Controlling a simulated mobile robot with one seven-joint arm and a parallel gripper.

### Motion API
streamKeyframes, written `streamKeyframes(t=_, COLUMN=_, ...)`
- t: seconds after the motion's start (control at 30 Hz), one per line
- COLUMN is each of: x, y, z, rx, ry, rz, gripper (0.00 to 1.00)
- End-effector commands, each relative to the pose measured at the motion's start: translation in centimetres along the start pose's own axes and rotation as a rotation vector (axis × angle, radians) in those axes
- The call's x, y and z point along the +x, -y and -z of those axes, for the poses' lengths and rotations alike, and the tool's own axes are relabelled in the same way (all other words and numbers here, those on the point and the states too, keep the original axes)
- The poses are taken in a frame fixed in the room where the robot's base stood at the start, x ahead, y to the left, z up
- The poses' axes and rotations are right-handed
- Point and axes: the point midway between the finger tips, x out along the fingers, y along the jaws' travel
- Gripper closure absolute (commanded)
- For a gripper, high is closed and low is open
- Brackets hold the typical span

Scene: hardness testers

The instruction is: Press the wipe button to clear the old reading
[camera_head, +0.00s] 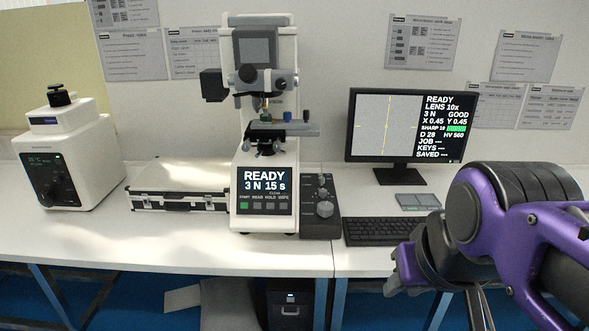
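The white hardness tester (267,130) stands upright near the middle of the bench. Its front screen (264,180) reads "READY 3 N 15 s". Below it is a row of small buttons labelled START, READ, HOLD and WIPE. The START button (244,206) is green; the grey wipe button (284,206) is at the row's right end. The monitor (406,125) shows "D 28" and "HV 560", with dashes after JOB, KEYS and SAVED. My gripper (397,272) is at the lower right, by the bench front, apart from the tester. Its fingers are mostly hidden by my purple arm.
A dark control panel (321,208) with knobs adjoins the tester's right side. A black keyboard (382,231) lies between it and my arm. A silver case (181,200) and a white machine with a dark dial (66,152) stand left. The bench front before the tester is clear.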

Motion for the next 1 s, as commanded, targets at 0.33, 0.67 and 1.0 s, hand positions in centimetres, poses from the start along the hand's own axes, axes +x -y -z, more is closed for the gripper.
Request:
streamKeyframes(t=0.33, x=0.00, y=0.00, z=0.00, rx=0.000, ry=0.000, rz=0.000, gripper=1.00)
streamKeyframes(t=0.67, x=0.00, y=0.00, z=0.00, rx=0.000, ry=0.000, rz=0.000, gripper=1.00)
streamKeyframes(t=1.0, x=0.00, y=0.00, z=0.00, rx=0.000, ry=0.000, rz=0.000, gripper=1.00)
